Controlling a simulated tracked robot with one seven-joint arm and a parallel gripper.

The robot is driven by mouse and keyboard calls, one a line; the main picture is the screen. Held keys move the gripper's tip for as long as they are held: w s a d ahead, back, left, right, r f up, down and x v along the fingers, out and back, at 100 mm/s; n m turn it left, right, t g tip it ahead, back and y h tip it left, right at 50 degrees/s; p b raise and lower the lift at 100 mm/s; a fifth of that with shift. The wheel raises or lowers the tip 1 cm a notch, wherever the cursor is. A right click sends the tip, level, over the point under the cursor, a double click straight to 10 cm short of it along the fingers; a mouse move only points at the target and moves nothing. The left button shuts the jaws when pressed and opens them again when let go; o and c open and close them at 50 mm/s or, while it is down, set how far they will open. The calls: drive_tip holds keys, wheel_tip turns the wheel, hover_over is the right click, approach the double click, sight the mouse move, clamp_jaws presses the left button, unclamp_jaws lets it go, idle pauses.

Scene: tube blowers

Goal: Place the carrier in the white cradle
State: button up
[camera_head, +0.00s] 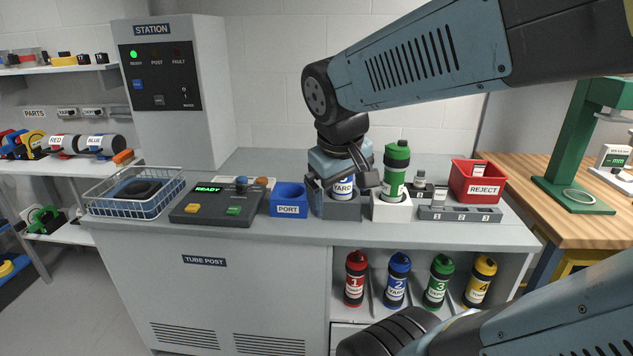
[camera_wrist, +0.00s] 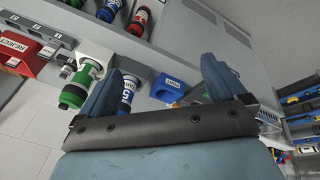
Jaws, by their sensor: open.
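A green carrier (camera_head: 396,166) stands upright in the white cradle (camera_head: 391,210) on the counter. Left of it, a blue carrier with a white label (camera_head: 343,187) stands in a grey cradle (camera_head: 337,209). My gripper (camera_head: 345,180) is over the blue carrier, open, and hides its top. In the wrist view, my open gripper (camera_wrist: 163,75) shows both fingers spread. The blue carrier (camera_wrist: 127,98) is beside the left finger there, and the green carrier (camera_wrist: 76,92) is farther left, outside the fingers. I cannot tell whether a finger touches the blue carrier.
A blue PORT box (camera_head: 288,200) and a READY control panel (camera_head: 222,203) lie left. A wire basket (camera_head: 134,206) is beyond them. A grey numbered rack (camera_head: 459,214) and red REJECT bin (camera_head: 476,182) stand right. Several carriers, including a red one (camera_head: 355,278), stand on the shelf below.

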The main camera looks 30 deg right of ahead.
drive_tip(key=a+r, duration=0.1)
drive_tip(key=s+a+r+t+y, duration=0.1)
drive_tip(key=a, duration=0.1)
drive_tip(key=a+r+m+t+y, duration=0.1)
drive_tip(key=shift+s+a+r, duration=0.2)
drive_tip(key=shift+s+a, duration=0.1)
drive_tip(key=shift+s, duration=0.1)
drive_tip(key=shift+w, duration=0.1)
idle(0.8)
